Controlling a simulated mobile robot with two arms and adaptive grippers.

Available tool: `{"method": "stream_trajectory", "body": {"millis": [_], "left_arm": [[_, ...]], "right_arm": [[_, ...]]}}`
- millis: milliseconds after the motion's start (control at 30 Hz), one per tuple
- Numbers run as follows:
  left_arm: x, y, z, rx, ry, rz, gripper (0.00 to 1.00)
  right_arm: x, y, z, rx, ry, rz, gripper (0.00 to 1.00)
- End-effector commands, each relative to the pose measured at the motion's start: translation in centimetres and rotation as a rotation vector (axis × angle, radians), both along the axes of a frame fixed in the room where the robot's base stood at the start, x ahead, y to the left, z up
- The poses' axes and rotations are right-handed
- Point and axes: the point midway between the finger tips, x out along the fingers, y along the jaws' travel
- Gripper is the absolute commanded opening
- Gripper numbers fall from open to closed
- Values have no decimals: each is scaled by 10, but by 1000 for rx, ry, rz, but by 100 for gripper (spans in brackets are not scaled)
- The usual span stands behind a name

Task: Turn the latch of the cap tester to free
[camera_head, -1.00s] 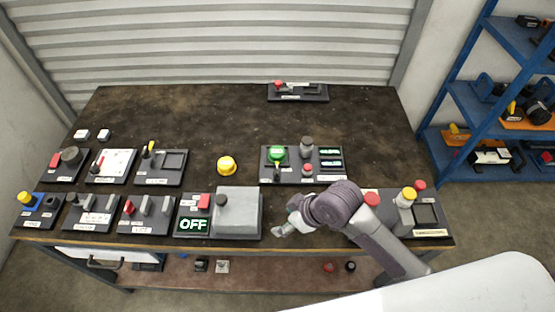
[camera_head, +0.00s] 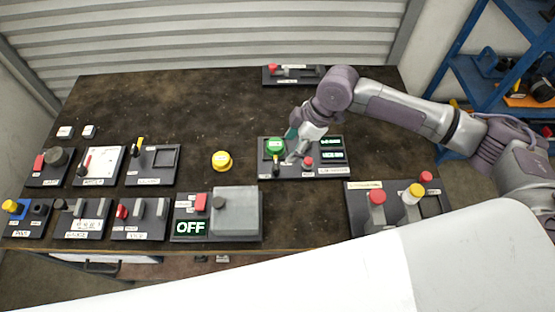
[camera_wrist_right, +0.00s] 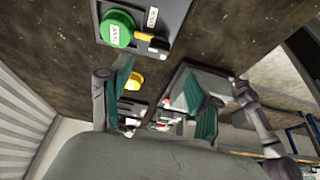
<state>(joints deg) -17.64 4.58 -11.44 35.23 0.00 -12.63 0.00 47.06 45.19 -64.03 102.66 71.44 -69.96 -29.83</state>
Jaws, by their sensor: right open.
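A dark board (camera_head: 330,172) with a green cap (camera_head: 275,146), a red button (camera_head: 308,161) and two small lit displays sits at the table's middle right; I take it as the cap tester. A small dark latch (camera_head: 276,167) stands just in front of the green cap. In the right wrist view the green cap (camera_wrist_right: 117,29) is at the top, with a black and yellow latch (camera_wrist_right: 149,41) beside it. My right gripper (camera_head: 298,146) is over this board, right of the cap, and hides part of it. Its teal fingers (camera_wrist_right: 160,88) are apart and empty. My left gripper is out of view.
A yellow cap (camera_head: 221,161) stands left of the board. A board with red and yellow knobs (camera_head: 400,215) is at the front right. Several other boards fill the left side. A grey box (camera_head: 236,212) is in front. The table's back left is clear.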

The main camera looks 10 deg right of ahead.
Motion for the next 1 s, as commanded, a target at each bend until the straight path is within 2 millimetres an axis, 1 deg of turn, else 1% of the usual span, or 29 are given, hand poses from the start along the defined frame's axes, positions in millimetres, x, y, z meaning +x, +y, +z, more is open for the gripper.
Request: {"method": "stream_trajectory", "body": {"millis": [100,200,300,433,600,867,900,967,1000], "left_arm": [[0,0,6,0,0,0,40],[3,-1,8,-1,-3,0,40],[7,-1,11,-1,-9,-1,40],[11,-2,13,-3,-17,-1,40],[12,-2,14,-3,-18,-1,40],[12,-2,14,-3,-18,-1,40],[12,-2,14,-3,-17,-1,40],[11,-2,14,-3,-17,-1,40],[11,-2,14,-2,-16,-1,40]], "right_arm": [[1,11,-24,1,4,0,62],[3,19,-43,0,3,1,62],[4,26,-61,0,2,0,62],[6,32,-77,1,0,-1,62],[7,36,-87,0,0,0,62],[7,37,-89,1,-1,1,62],[7,37,-89,1,-1,1,61],[7,36,-89,1,-1,1,51],[7,36,-89,0,-1,0,44]]}}
